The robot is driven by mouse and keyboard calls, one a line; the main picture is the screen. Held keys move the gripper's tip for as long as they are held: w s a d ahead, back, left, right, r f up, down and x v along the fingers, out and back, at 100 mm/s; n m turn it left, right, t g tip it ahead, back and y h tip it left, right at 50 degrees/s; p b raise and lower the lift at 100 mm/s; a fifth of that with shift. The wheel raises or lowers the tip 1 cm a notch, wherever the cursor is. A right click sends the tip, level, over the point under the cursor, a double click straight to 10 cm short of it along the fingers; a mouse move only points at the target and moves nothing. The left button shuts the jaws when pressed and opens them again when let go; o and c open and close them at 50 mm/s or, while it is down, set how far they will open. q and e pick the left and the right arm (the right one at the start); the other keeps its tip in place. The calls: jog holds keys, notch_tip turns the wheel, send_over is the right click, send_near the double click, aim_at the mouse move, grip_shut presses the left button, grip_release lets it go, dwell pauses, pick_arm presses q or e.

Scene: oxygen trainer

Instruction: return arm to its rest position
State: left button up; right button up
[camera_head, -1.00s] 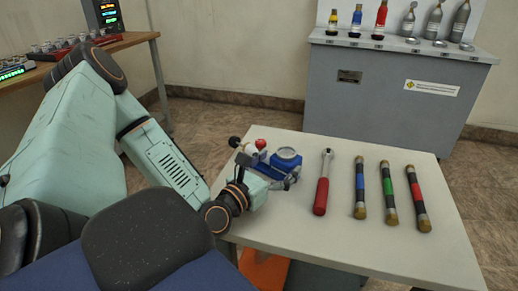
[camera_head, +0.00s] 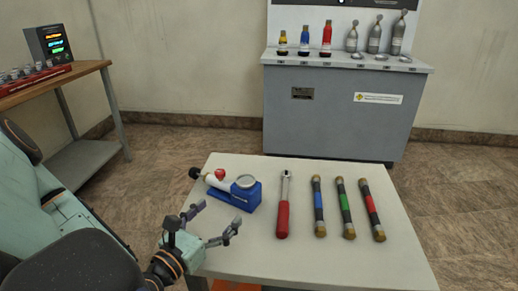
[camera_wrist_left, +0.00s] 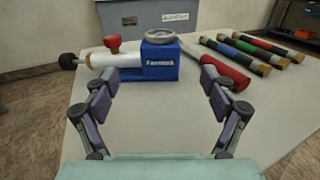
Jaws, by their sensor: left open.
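My left gripper (camera_head: 203,223) is open and empty at the front left edge of the white table (camera_head: 310,258). In the left wrist view the two fingers (camera_wrist_left: 160,100) are spread wide with nothing between them. A blue device with a white cylinder, a red knob and a round gauge (camera_head: 238,190) stands on the table just beyond the gripper, apart from it. It also shows in the left wrist view (camera_wrist_left: 160,65). My right gripper is not in view.
A red-handled wrench (camera_head: 283,215) lies right of the device. Rods with blue (camera_head: 319,206), green (camera_head: 345,207) and red (camera_head: 371,209) bands lie beside it. A grey cabinet (camera_head: 330,120) with several bottles stands behind. A wooden bench (camera_head: 80,78) is at left.

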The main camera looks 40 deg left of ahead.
aim_at(241, 189)
pick_arm(q)
jog(key=shift+w, duration=0.15)
jog(key=w+b, duration=0.1)
jog(key=w, duration=0.2)
jog(key=w+b, duration=0.2)
jog(key=w, duration=0.2)
jog(key=w+a+b, duration=0.1)
jog(key=w+b, duration=0.1)
jog(key=w, duration=0.2)
jog(key=shift+w+a, duration=0.1)
jog(key=shift+w, duration=0.1)
jog(key=shift+w+f+b, duration=0.2)
jog(key=shift+w+b, duration=0.05)
jog(key=shift+b, duration=0.25)
jog(key=shift+r+p, duration=0.6)
jog(key=shift+r, duration=0.05)
jog(key=shift+s+r, duration=0.15)
jog(key=shift+f, duration=0.2)
